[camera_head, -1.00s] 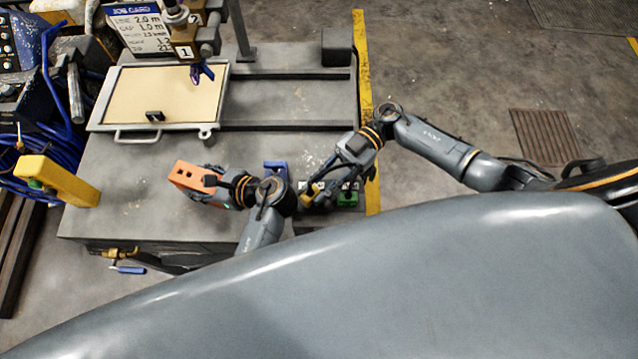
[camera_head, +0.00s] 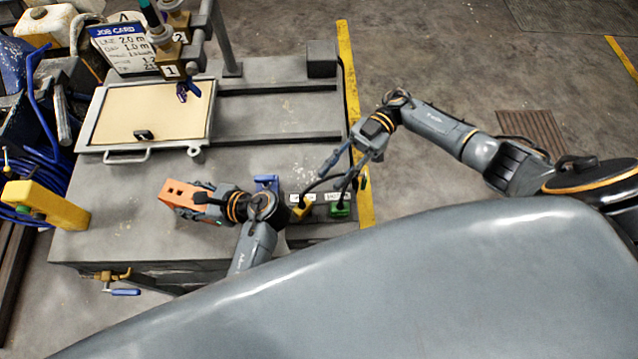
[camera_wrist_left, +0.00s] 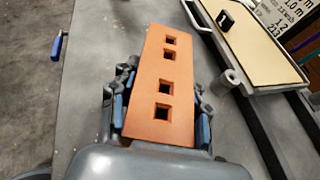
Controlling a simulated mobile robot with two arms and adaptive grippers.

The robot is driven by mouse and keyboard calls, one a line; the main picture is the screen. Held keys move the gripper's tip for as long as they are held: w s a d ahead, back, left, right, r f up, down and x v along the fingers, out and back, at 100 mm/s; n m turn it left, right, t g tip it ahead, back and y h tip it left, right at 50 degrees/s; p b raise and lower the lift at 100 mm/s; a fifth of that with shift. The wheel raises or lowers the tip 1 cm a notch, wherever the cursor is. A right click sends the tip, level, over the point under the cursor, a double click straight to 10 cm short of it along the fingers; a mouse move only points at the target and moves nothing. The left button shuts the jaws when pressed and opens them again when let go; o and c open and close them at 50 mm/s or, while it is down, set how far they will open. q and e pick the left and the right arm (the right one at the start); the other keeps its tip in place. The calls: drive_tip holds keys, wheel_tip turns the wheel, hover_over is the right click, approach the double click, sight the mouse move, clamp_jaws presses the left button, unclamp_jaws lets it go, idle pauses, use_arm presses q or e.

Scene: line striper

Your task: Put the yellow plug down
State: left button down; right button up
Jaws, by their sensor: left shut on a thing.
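The yellow plug (camera_head: 301,212) sits on the front right part of the bench, beside the green plug (camera_head: 340,209). Dark cables rise from both plugs. My right gripper (camera_head: 346,174) is above and behind them, apart from the yellow plug, with its fingers spread and nothing seen between them. My left gripper (camera_head: 192,200) is shut on an orange block with square holes (camera_head: 180,194). The block also shows in the left wrist view (camera_wrist_left: 163,90), between the blue finger pads.
A blue piece (camera_head: 266,183) stands left of the plugs. Small white labels (camera_head: 318,197) lie behind the plugs. A framed tan board (camera_head: 150,112) is at the back left, and a yellow block (camera_head: 45,204) is at the left edge. The bench middle is clear.

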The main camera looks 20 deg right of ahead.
drive_tip(key=v, duration=0.4)
drive_tip(key=o, duration=0.3)
drive_tip(key=m+t+h, duration=0.4)
drive_tip(key=m+h, duration=0.4)
drive_tip(key=m, duration=2.8)
approach(307, 201)
drive_tip(key=shift+x, duration=5)
